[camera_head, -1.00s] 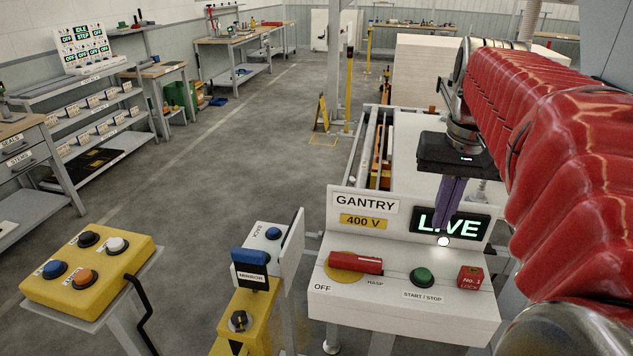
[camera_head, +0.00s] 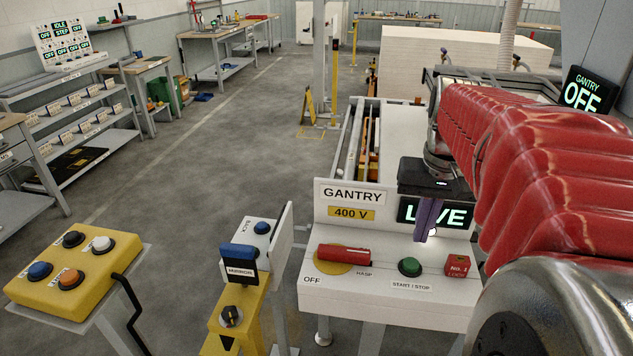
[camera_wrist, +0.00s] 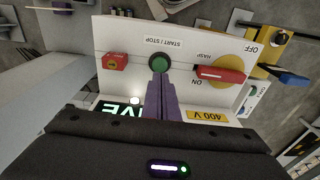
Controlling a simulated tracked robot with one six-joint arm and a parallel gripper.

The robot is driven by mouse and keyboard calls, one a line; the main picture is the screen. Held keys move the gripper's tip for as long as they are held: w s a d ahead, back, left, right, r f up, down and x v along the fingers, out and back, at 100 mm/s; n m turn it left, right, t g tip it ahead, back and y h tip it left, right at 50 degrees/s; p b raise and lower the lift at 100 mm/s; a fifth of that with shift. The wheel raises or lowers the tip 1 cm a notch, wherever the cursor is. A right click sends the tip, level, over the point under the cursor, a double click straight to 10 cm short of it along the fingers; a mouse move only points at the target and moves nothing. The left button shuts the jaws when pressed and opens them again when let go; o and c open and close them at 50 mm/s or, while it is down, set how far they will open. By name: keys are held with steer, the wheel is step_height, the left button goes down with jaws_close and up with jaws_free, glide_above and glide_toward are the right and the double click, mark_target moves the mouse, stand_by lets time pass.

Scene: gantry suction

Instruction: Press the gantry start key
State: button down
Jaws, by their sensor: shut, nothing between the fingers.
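The gantry start key is a round green button (camera_head: 410,267) labelled START / STOP on the sloped top of the white gantry panel (camera_head: 330,281). It also shows in the wrist view (camera_wrist: 159,63), just beyond my fingertips. My gripper (camera_head: 424,238), with purple fingers, is shut and empty. It points down over the panel, behind and slightly right of the button in the head view. In the wrist view the fingertips (camera_wrist: 159,80) appear close to the button's edge; I cannot tell whether they touch. The LIVE sign (camera_head: 436,211) is lit behind the fingers.
A red handle (camera_head: 343,254) marked HASP lies left of the button, and a red lock block (camera_head: 457,265) right. A mirror post (camera_head: 238,258) and yellow button box (camera_head: 73,266) stand left. A sign (camera_head: 585,92) at far right reads GANTRY OFF.

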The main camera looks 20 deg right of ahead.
mark_target(412, 265)
steer(key=f, duration=0.7)
steer(key=shift+w+d+f, duration=0.15)
steer(key=shift+w, duration=0.15)
steer(key=shift+s+f, duration=0.15)
steer(key=shift+f, duration=1.1)
step_height(412, 265, up, 15)
steer(key=shift+s+a, duration=0.2)
steer(key=shift+s, duration=0.2)
steer(key=shift+w+f, duration=0.1)
stand_by(0.5)
